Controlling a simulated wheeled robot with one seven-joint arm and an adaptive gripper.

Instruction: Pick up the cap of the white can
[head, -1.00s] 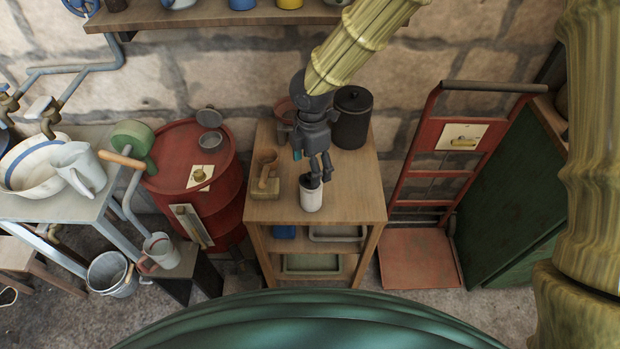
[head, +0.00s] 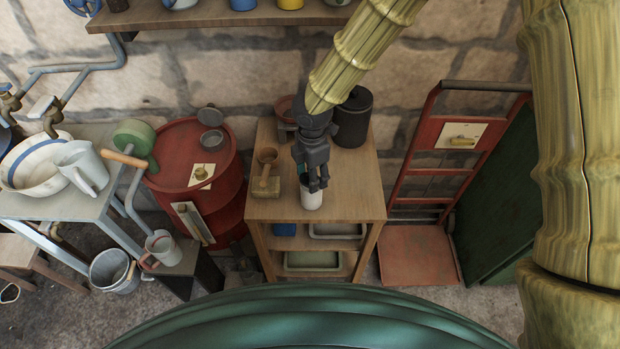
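The white can (head: 312,201) stands upright near the front of the small wooden table (head: 352,207). My gripper (head: 318,187) points down over the top of the can, with its fingers at the can's rim. The fingers and palm hide most of the can's top, so I cannot make out the cap. I cannot tell whether the fingers touch anything or how far apart they are.
A wooden mortar-like piece (head: 266,172) stands left of the can. A dark canister (head: 352,117) and a reddish pot (head: 286,106) stand behind. A red drum (head: 184,168) is left of the table; a red hand truck (head: 420,257) is right. The table's right front is bare.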

